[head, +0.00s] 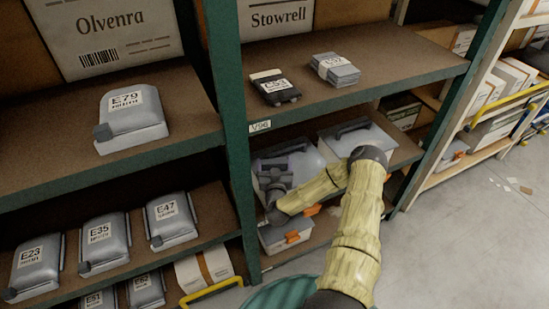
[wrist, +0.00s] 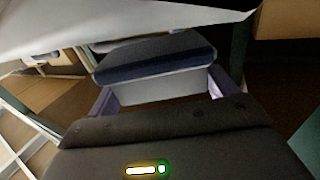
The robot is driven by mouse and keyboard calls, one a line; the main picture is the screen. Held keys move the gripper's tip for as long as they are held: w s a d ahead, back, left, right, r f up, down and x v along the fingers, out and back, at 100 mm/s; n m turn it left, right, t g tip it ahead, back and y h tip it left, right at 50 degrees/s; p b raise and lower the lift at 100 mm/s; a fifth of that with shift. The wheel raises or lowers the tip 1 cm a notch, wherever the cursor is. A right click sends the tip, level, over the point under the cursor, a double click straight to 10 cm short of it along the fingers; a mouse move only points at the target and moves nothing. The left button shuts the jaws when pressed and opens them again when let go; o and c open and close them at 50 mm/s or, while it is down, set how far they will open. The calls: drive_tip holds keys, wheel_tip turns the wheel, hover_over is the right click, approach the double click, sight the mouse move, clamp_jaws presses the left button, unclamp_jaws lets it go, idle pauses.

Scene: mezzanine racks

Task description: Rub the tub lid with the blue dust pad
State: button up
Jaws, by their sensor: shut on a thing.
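In the wrist view my gripper (wrist: 163,92) has its purple-grey fingers either side of a pale block, which it holds. The block bears a dark blue layer with a grey top, and I take it for the blue dust pad (wrist: 155,62). In the head view my gripper (head: 283,166) reaches into the lower bay, over the left grey tub lid (head: 309,163). The pad is not clear there. A pale surface (wrist: 130,25) spans the top of the wrist view, close to the pad; I cannot tell whether they touch.
A second grey tub (head: 372,137) with a dark handle stands to the right. A smaller tub (head: 270,237) with orange latches sits lower down. The shelf board (head: 385,65) above carries a dark pack (head: 274,88) and a grey stack (head: 336,69). A green upright (head: 230,130) stands left.

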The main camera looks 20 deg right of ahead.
wheel_tip(320, 180, down, 2)
drive_tip(key=shift+f+b, duration=0.1)
drive_tip(key=shift+b, duration=0.5)
drive_tip(key=shift+w+d+f, duration=0.1)
drive_tip(key=shift+d+f, duration=0.15)
drive_tip(key=shift+d, duration=0.15)
drive_tip(key=shift+d+f+b, duration=0.1)
drive_tip(key=shift+d+b, duration=0.3)
drive_tip(key=shift+d, duration=1.35)
drive_tip(key=shift+a, duration=0.8)
drive_tip(key=shift+a+p, duration=0.35)
drive_tip(key=shift+a, duration=0.95)
drive_tip(key=shift+a+r+p, duration=0.15)
drive_tip(key=shift+r+p, duration=0.15)
drive_tip(key=shift+r, duration=0.05)
wheel_tip(320, 180, up, 8)
drive_tip(key=p, duration=0.5)
drive_tip(key=shift+f, duration=0.25)
